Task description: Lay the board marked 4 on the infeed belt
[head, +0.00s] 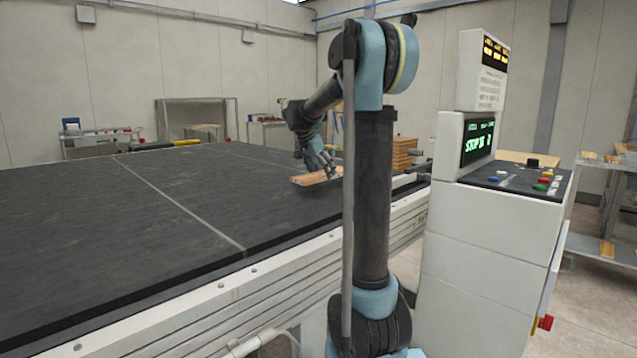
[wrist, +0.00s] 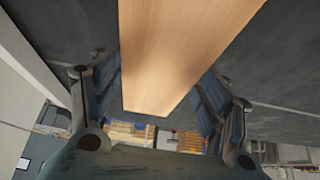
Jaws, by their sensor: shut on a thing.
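A light wooden board (head: 312,178) is at the far right part of the dark infeed belt (head: 190,200) in the head view. My gripper (head: 325,168) is over it, pointing down, its fingers at the board's edges. In the wrist view the board (wrist: 180,50) runs from the top of the picture down between the two fingers of my gripper (wrist: 165,90). The gripper is shut on the board. I cannot tell whether the board touches the belt or is a little above it. No number shows on the visible face of the board.
A white control cabinet (head: 490,225) with a button panel stands at the right, close to my arm. A stack of wooden boards (head: 405,153) is behind the belt's far right edge. A metal rack (head: 600,245) is at the far right. Most of the belt is clear.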

